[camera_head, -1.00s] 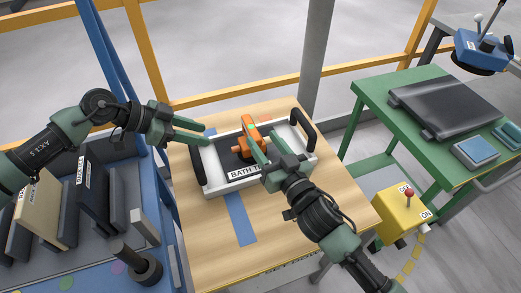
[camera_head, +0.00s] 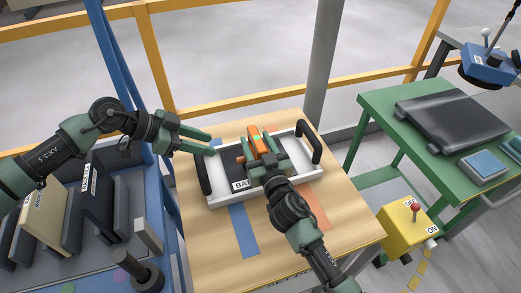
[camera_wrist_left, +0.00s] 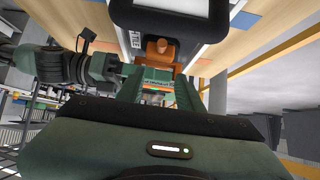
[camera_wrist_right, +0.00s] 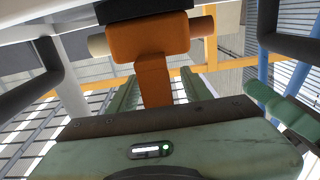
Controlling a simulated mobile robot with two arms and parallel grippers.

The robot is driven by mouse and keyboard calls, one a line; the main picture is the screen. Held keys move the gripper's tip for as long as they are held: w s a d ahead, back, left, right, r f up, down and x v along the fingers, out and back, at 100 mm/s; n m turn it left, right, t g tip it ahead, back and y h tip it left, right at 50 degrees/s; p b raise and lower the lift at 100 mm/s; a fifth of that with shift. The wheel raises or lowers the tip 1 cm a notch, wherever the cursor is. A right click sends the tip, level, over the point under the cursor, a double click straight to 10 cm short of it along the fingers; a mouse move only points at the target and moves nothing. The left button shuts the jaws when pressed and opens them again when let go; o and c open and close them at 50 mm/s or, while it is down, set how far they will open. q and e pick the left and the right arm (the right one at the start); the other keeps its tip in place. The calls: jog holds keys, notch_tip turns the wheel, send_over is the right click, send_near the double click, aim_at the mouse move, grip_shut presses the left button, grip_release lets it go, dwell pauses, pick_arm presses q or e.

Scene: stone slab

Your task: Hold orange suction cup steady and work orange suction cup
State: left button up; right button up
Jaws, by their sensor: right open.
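The orange suction cup (camera_head: 265,142) stands in the white-rimmed tray (camera_head: 220,193) on the wooden table. My right gripper (camera_head: 264,150) is over it from the front. In the right wrist view its orange handle (camera_wrist_right: 153,80) lies between the two open fingers (camera_wrist_right: 158,92), with gaps at both sides. The cup's base is hidden in the head view. My left gripper (camera_head: 209,143) is open and empty above the tray's left end, apart from the cup. The left wrist view shows the orange cup (camera_wrist_left: 158,48) beyond its spread fingers (camera_wrist_left: 160,85).
The tray has dark handles (camera_head: 306,142) at both ends. A blue strip (camera_head: 243,230) and an orange strip (camera_head: 312,205) mark the table (camera_head: 350,225). A blue rack with panels (camera_head: 85,205) stands left. A yellow switch box (camera_head: 405,230) and green bench (camera_head: 375,100) stand right.

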jog(key=shift+w, duration=0.15)
grip_shut()
jog(key=c, duration=0.8)
grip_release()
grip_shut()
dwell(0.9)
